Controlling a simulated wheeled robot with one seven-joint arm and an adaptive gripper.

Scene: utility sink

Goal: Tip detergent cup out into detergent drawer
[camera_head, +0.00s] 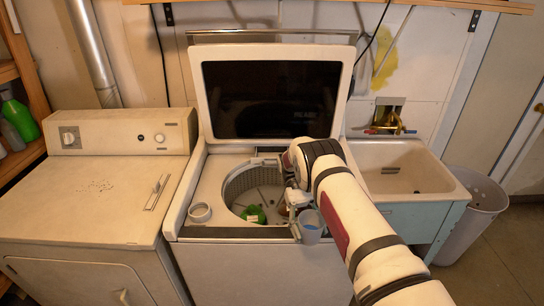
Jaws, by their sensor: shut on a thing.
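My gripper (299,222) reaches over the front right of the open top-loading washer. It is shut on the detergent cup (312,233), a small pale grey-blue cup with blue showing inside. The cup is at the washer's front edge and looks roughly upright. My arm hides part of the grip and the washer's right side. I cannot make out a detergent drawer for certain. A round, whitish, ring-like piece (201,212) is on the washer's top at the left of the tub opening.
The washer tub (238,187) is open, with a green item (254,213) inside. The raised lid (271,99) stands behind. A dryer (90,205) is at the left. A utility sink (440,186) and a grey bin (484,205) are at the right.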

